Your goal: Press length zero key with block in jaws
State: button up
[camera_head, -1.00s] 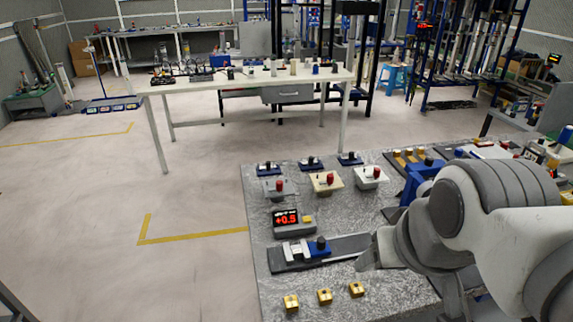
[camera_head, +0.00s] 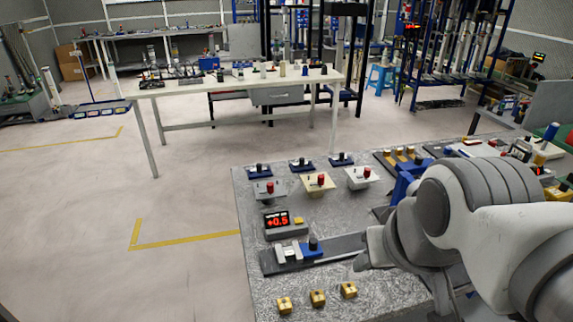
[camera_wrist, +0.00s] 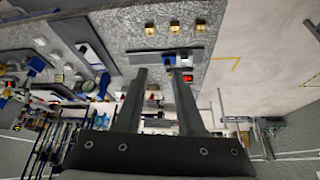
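The length display (camera_head: 277,221) stands on the grey speckled table and reads +0.5 in red. A yellow key (camera_head: 299,220) is at its right side. Below it lies a dark slide gauge (camera_head: 335,247) with pale jaw parts (camera_head: 287,252) at its left and a blue slider (camera_head: 312,249) with a dark knob. A separate block between the jaws cannot be made out clearly. In the wrist view the gauge (camera_wrist: 190,53) and red display (camera_wrist: 187,79) lie beyond my gripper (camera_wrist: 159,70). Its two fingers are apart with nothing seen between them. In the head view the fingertips are not clear.
Gold blocks (camera_head: 318,297) lie in a row at the table's front. Coloured-knob fixtures (camera_head: 318,183) stand behind the display. A blue fixture (camera_head: 405,180) and other equipment crowd the right. Open floor (camera_head: 120,210) lies left of the table.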

grip_shut()
dwell(1.4)
